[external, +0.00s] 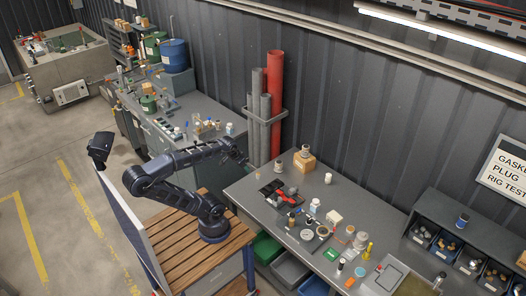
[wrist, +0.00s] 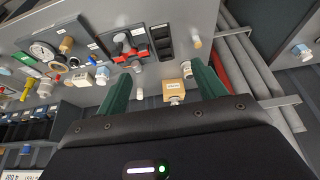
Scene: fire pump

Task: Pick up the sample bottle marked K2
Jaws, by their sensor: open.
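No K2 mark is readable in either view, so I cannot tell which bottle is K2. In the external view, a small white bottle with a blue cap (external: 229,128) stands on the left bench, and another pale bottle with a blue cap (external: 314,205) stands on the right bench. The wrist view shows a blue-capped bottle (wrist: 300,50) at the right edge and a pale one (wrist: 102,75) at left. My gripper (external: 246,166) is above the gap between the benches, apart from both bottles. Its green fingers (wrist: 160,80) are spread, with nothing held between them.
Tall grey and red pipes (external: 272,95) rise in a rack between the benches. Tools and fittings crowd the right bench (external: 255,207); its near left corner is clear.

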